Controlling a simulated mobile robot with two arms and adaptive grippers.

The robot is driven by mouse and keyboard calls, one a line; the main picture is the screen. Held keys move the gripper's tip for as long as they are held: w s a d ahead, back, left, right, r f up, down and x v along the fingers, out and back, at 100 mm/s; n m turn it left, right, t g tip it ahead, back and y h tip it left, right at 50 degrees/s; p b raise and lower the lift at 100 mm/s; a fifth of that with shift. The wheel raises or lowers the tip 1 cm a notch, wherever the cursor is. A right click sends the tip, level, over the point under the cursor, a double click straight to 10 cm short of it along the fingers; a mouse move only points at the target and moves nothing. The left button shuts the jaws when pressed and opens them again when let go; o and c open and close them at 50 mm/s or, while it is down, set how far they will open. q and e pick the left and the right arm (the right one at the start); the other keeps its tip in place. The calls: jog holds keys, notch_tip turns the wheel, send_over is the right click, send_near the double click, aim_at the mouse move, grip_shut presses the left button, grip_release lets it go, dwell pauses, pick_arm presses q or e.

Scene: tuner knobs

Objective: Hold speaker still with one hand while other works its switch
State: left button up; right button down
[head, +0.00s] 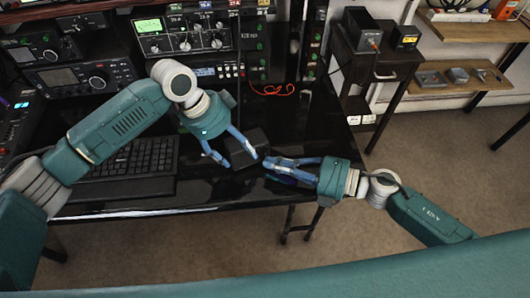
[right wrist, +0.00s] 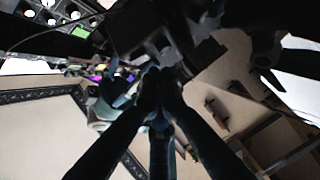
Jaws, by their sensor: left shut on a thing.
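The speaker is a small dark box (head: 259,137) near the front edge of the black desk in the head view. My left gripper (head: 241,160) is shut on it, reaching down from the left, with blue fingers against its near side. My right gripper (head: 268,163) comes in from the right at the desk's front edge, its fingertips close to the speaker's lower right. In the right wrist view the right fingers (right wrist: 157,78) meet at their tips. A dark shape lies beyond them, too dim to name surely. I cannot make out the switch or any contact with it.
A keyboard (head: 130,163) lies left of the speaker on the glossy black desk (head: 310,125). Radio units (head: 190,32) with knobs stand at the back. A red cable (head: 272,89) lies behind the speaker. A dark side cabinet (head: 378,65) stands at the right, with open floor before it.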

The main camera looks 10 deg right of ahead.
jog(key=shift+w, duration=0.1)
dwell(0.6)
jog(key=shift+w+a+f, duration=0.15)
jog(key=shift+w, duration=0.15)
jog(key=shift+w, duration=0.3)
dwell(0.7)
jog(key=shift+s, duration=0.7)
jog(key=shift+s+d+r, duration=0.25)
jog(key=shift+s, duration=0.55)
jog(key=shift+s+d+r, duration=0.25)
jog(key=shift+s+d, duration=0.05)
jog(key=shift+s, duration=0.45)
jog(key=shift+s+d+r, duration=0.25)
jog(key=shift+s, duration=0.55)
